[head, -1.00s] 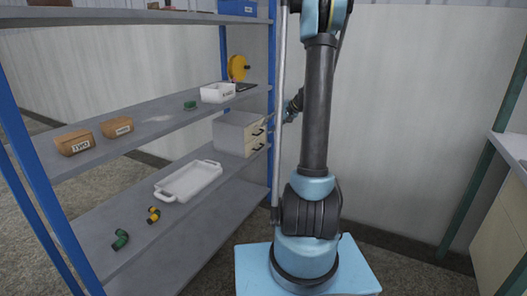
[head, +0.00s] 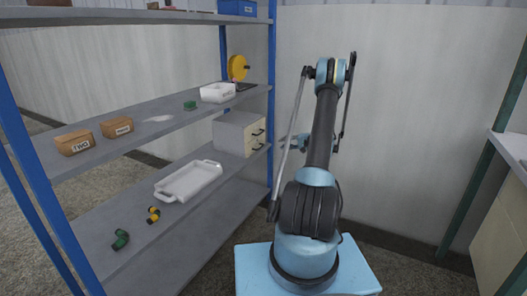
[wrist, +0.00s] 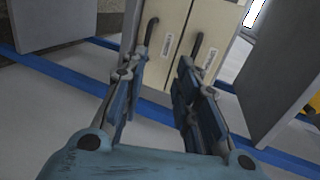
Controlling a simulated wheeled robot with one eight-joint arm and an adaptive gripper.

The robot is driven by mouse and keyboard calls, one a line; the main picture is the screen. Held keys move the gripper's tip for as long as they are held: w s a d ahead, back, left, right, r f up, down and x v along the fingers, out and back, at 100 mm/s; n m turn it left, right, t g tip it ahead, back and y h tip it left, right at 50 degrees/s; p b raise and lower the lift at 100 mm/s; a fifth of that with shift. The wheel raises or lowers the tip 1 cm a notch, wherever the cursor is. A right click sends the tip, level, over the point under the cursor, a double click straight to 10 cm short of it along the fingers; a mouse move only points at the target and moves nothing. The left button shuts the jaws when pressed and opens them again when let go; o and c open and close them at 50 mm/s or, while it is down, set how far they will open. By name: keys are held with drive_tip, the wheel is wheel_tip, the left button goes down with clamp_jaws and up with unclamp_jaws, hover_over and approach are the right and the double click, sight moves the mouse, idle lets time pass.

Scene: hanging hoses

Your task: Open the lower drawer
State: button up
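Each front has a dark handle, the upper one (head: 258,132) above the lower one (head: 258,147); both drawers look shut. In the wrist view the two fronts show side by side, with a left handle (wrist: 150,30) and a right handle (wrist: 197,45). I cannot tell surely which is the lower there. My gripper (wrist: 162,66) is open and empty, pointing at the fronts, apart from both handles. In the head view it is small, right of the unit.
Blue shelf posts (head: 271,100) stand close to the drawer unit. A white tray (head: 188,181) lies on the same shelf, with small green and yellow-black items nearer. Brown boxes and a white bin (head: 218,93) sit on the shelf above. A counter (head: 512,150) is at right.

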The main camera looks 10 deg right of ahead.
wheel_tip(320, 180, down, 4)
drive_tip(key=d, duration=0.2)
drive_tip(key=w+r+x, duration=0.1)
drive_tip(key=x, duration=1.6)
drive_tip(key=shift+w+a+t, duration=0.2)
drive_tip(key=shift+t, duration=0.2)
drive_tip(key=shift+r, duration=0.15)
drive_tip(key=shift+c, duration=0.3)
clamp_jaws()
